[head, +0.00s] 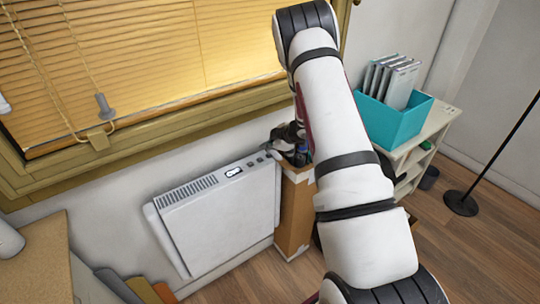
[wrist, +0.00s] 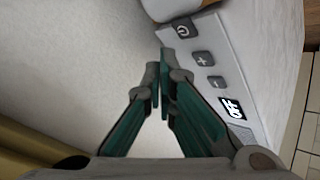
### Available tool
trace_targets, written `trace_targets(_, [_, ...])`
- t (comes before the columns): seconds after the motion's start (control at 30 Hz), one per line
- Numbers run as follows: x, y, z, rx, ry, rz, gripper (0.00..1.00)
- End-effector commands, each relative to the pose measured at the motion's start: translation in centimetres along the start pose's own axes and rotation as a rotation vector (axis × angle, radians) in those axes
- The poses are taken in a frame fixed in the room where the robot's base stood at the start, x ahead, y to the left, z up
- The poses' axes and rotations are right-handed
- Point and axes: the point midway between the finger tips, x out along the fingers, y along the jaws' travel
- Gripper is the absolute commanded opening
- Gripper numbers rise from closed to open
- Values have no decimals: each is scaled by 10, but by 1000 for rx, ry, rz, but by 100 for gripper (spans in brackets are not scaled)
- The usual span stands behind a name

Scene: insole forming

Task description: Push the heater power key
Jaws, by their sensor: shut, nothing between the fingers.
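The white heater (head: 222,222) stands against the wall under the window, with its vent and control strip on top. In the wrist view, the heater (wrist: 262,60) shows a dark power key (wrist: 183,31), a plus key (wrist: 203,58), a minus key (wrist: 217,82) and a lit display (wrist: 233,107) reading OFF. My gripper (wrist: 161,68) is shut and empty. Its fingertips are just left of the plus key and a little below the power key in the picture; I cannot tell whether they touch the heater. In the head view my gripper (head: 287,142) is at the heater's right end, partly hidden by my arm.
A brown cardboard box (head: 294,215) stands right beside the heater. A teal bin (head: 395,122) with white folders sits on a shelf unit (head: 437,122) farther right. The window blind (head: 150,50) hangs above. A wooden table (head: 40,262) is at the lower left.

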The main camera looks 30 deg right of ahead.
Motion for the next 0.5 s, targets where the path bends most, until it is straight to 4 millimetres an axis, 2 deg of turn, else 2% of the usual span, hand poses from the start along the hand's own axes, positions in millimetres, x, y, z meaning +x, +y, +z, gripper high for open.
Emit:
trace_targets(0.1, [-11, 7, -6, 0, 0, 3, 0])
trace_targets(0.5, [-33, 23, -23, 0, 0, 2, 0])
